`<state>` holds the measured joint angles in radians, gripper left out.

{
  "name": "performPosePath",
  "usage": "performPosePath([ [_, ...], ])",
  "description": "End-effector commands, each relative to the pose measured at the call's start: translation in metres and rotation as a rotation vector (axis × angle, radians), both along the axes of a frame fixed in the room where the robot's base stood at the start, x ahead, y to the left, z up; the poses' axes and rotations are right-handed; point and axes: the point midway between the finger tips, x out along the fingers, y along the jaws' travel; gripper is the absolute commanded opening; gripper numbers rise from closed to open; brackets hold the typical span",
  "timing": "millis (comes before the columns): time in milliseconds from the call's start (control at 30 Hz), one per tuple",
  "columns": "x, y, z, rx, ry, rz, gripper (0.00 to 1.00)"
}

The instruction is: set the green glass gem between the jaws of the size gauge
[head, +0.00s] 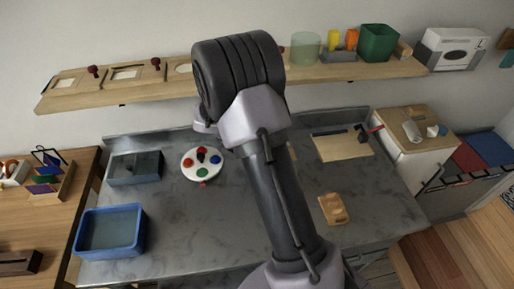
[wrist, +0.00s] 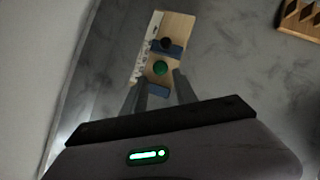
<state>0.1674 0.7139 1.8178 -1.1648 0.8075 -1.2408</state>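The green glass gem (wrist: 160,68) shows in the wrist view, lying over the wooden size gauge (wrist: 178,27) between its two blue jaws, one beyond it (wrist: 171,49) and one nearer (wrist: 158,90). I cannot tell whether the gem touches either jaw. A dark round knob (wrist: 165,44) sits by the far jaw, and a pale marked strip runs along the gauge's left edge. My gripper (wrist: 156,82) is open, its fingers apart on either side of the near jaw, with clear space between each finger and the gem. In the head view my arm hides the gripper, gem and gauge.
A wooden block with dark diamond slots (wrist: 300,18) lies right of the gauge on the grey worktop. The head view shows a blue tub (head: 78,240), a grey box (head: 135,168), a white disc with coloured spots (head: 202,162), a wooden block (head: 333,208) and a wall shelf (head: 150,91).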

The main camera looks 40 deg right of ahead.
Motion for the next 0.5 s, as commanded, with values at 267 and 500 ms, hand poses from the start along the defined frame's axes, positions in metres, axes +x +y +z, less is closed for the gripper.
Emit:
performPosePath([
  [267, -0.038, 0.055, 0.111, 0.142, -0.292, -0.398, 0.35],
  [500, -0.169, 0.174, 0.225, 0.661, -0.72, -1.34, 0.35],
])
